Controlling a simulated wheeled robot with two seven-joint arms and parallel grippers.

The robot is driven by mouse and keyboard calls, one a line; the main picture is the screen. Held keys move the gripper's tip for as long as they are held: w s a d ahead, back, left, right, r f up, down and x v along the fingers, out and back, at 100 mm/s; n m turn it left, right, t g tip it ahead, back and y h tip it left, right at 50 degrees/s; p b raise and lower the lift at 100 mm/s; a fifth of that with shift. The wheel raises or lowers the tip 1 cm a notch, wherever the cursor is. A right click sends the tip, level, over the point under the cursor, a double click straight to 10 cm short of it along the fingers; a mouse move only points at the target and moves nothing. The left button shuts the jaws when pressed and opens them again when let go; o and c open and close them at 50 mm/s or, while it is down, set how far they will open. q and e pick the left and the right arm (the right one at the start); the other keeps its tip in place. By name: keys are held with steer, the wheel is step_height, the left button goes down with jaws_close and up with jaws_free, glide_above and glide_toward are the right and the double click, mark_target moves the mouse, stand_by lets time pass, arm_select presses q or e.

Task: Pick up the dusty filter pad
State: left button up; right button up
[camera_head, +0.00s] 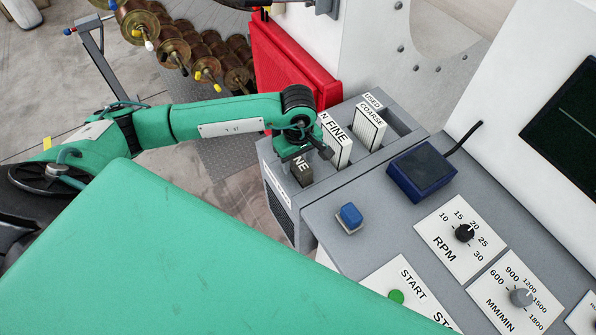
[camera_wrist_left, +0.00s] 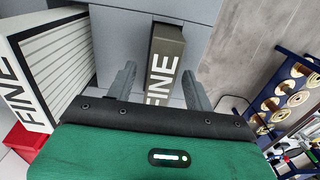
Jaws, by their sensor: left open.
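The dusty filter pad is a dark grey-brown block marked FINE (camera_head: 301,173), standing in a slot of the grey holder (camera_head: 279,188). In the left wrist view the dusty pad (camera_wrist_left: 168,48) stands between the two fingers, with its lower end hidden by my gripper body. My left gripper (camera_head: 303,151) is over this pad; in the left wrist view its fingers (camera_wrist_left: 158,70) are spread either side of it, with gaps showing. It is open and empty. My right gripper is not in view.
A clean white FINE pad (camera_head: 337,143) and a white COARSE pad (camera_head: 369,130) stand close by in the holder. A red box (camera_head: 290,62) is behind. A dark blue box (camera_head: 421,170) and a blue button (camera_head: 350,215) are on the panel. Copper spools (camera_head: 173,52) hang at upper left.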

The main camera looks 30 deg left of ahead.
arm_select(q)
jaws_close()
steer(key=shift+r, duration=0.1)
